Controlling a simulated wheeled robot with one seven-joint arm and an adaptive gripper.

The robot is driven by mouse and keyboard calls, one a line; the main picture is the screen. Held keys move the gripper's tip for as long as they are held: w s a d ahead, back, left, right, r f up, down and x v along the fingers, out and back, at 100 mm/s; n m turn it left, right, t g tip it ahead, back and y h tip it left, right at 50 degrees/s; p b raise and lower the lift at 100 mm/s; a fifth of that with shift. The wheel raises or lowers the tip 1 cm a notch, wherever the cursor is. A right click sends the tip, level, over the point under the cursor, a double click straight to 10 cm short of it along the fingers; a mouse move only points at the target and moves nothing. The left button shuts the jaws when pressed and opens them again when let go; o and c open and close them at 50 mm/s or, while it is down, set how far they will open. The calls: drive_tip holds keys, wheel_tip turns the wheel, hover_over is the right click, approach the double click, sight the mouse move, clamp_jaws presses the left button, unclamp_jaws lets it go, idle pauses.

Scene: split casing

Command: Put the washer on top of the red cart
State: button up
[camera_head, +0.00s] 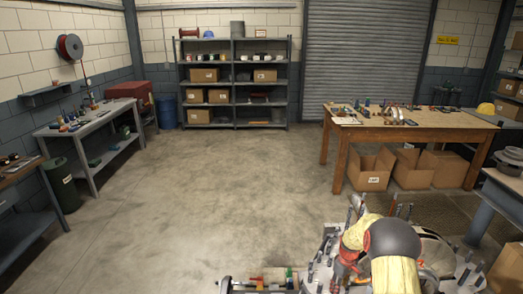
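A red cart or chest (132,95) stands at the left wall, behind the grey workbench; its top looks flat, and it is partly hidden by the bench. I cannot make out a washer for certain; small parts are too tiny to tell apart. At the bottom right, a yellow and dark grey jointed shape, which looks like my arm, bends over a metal casing (315,272) with upright studs. Red and dark parts show near its left end. I cannot make out my gripper's fingers or whether they hold anything.
A grey workbench (98,133) with small parts stands left. A wooden table (345,146) with parts stands right, cardboard boxes (369,170) beneath it. Shelves (236,104) and a blue bin (167,113) stand at the back. A dark bin (61,186) stands left. The middle floor is clear.

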drive_tip(key=s+a+r+m+b, duration=0.3)
drive_tip(key=s+a+m+b, duration=0.3)
drive_tip(key=s+a, duration=0.8)
drive_tip(key=shift+s+r+m+b, duration=0.2)
drive_tip(key=shift+s+m+b, duration=0.1)
drive_tip(key=shift+s+b, duration=1.2)
